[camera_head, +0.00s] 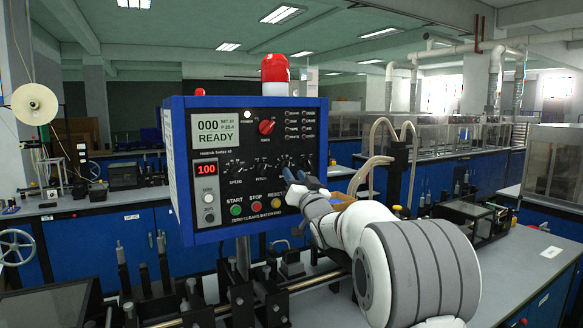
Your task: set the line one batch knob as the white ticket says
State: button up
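A red readout (207,169) below shows 100. A red knob (266,127) sits at the upper middle of the face. A row of black knobs includes ones labelled SPEED (236,167) and PITCH (263,165). My gripper (297,179) is at the lower right of the face, covering part of that row. I cannot tell whether it touches a knob or how far it is open. I cannot make out a white ticket or a batch label.
Green START (236,210), red STOP (256,207) and yellow RESET (276,202) buttons sit below the knobs, close to my gripper. A red beacon (275,69) tops the box. Rails and black fixtures (270,290) lie below it. Benches with equipment stand behind on both sides.

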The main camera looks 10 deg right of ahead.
aim_at(288, 166)
jog(key=p+x, duration=0.1)
jog(key=x, duration=0.3)
jog(key=shift+c, duration=0.4)
jog(key=c, duration=0.6)
jog(key=shift+o, duration=0.2)
jog(key=shift+f+n+b, duration=0.15)
jog(key=shift+n+b, duration=0.15)
jog(key=shift+b, duration=0.15)
jog(key=n+y+b, duration=0.1)
jog(key=n, duration=0.1)
jog(key=shift+d+f+n+y+b, duration=0.1)
jog(key=shift+d+n+y+b, duration=0.05)
jog(key=shift+n+y+b, duration=0.2)
jog(key=shift+n+g+y+b, duration=0.8)
jog(key=shift+n+y, duration=0.65)
jog(key=shift+n, duration=1.1)
